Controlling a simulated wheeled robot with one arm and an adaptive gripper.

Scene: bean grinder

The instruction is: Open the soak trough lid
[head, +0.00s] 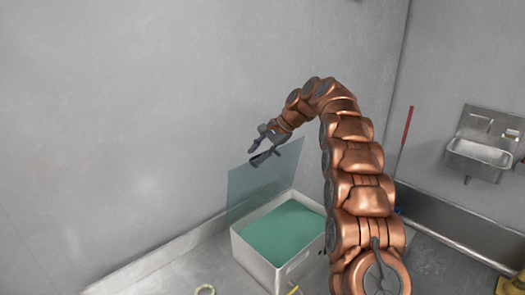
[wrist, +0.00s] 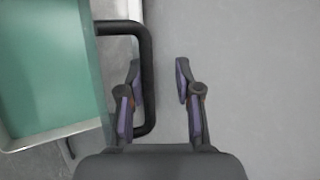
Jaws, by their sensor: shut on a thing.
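The soak trough (head: 268,262) is a white box holding teal liquid, standing on the floor by the wall. Its lid (head: 250,190) is a translucent blue-grey pane that stands raised, nearly upright, above the trough's back side. My gripper (head: 262,150) is at the lid's upper edge. In the wrist view, the black bar handle (wrist: 149,75) passes between the fingers of my gripper (wrist: 158,75), close to the left finger. The trough's rim and teal liquid also show at the left of the wrist view (wrist: 60,137). Finger contact with the handle is hard to make out.
A grey wall (head: 130,110) is close behind the lid. A metal sink (head: 478,158) hangs at the right, with a red-handled tool (head: 407,125) and a long grey basin (head: 450,232) near it. Small yellow items lie at the front edge.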

